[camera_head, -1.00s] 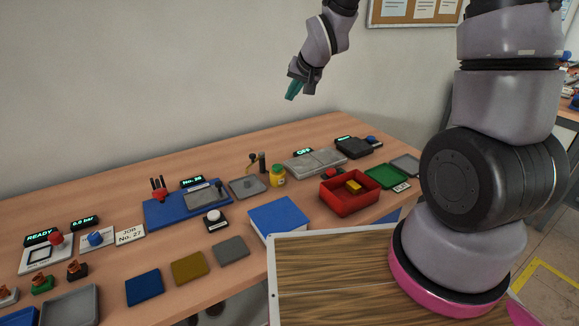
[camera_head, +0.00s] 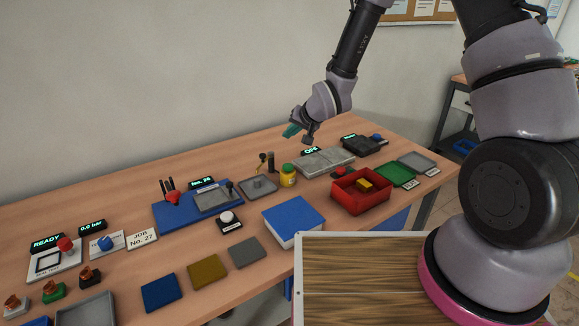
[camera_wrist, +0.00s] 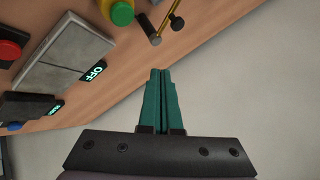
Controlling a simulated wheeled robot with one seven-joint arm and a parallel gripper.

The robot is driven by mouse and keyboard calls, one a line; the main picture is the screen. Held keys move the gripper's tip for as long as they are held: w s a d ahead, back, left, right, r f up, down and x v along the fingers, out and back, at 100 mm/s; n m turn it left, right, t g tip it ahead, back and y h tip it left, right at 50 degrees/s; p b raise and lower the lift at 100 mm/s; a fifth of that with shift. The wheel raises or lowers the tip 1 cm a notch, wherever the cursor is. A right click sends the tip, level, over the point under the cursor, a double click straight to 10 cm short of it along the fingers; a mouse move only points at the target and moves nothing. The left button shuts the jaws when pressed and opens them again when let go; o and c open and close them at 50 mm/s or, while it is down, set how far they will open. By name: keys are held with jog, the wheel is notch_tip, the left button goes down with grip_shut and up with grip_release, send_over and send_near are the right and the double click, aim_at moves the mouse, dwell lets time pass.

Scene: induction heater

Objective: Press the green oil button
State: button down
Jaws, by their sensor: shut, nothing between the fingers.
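A yellow container with a round green top (camera_head: 288,169) stands upright at the back of the table, right of centre in the head view. Its green top (camera_wrist: 122,13) also shows at the upper edge of the wrist view, with the container partly cut off. I see no lettering on it. My gripper (camera_head: 291,131) has teal fingers and hangs in the air above the back of the table, higher than the green top and apart from it. In the wrist view my gripper's fingers (camera_wrist: 160,74) are together, with nothing between them.
A post and thin rod (camera_head: 270,161) stand just left of the container. A grey plate unit (camera_head: 325,160) with an OFF display lies to its right. A red bin (camera_head: 361,197) and blue box (camera_head: 293,217) stand in front. The wall (camera_head: 150,90) is behind.

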aim_at(290, 167)
jog(key=shift+f, duration=4.4)
jog(key=shift+f, duration=0.4)
jog(key=shift+f, duration=0.5)
jog(key=shift+r, duration=0.9)
jog(key=shift+r, duration=2.55)
